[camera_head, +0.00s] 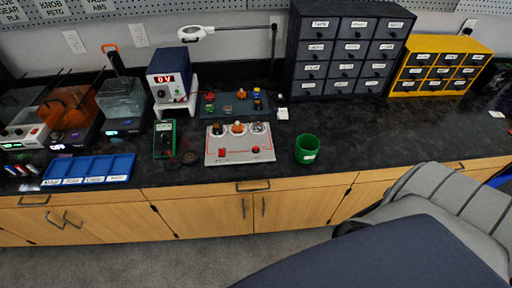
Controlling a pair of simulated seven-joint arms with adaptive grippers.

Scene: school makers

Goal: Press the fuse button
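A light grey control panel (240,157) lies on the black bench top near its front edge, in the middle of the head view. Several round parts sit along its back edge, one of them orange (237,127). A red part (221,152) is at its front left and a red button (256,149) at its front right. A red label strip lies between them. The lettering is too small to read, so I cannot tell which part is marked fuse. Neither of my grippers is in view.
A green cup (307,149) stands right of the panel, a green multimeter (165,139) left of it. Behind it are a dark component board (229,113) and a power supply (168,74) showing 0V. A blue tray (88,171) lies at left. The bench right of the cup is clear.

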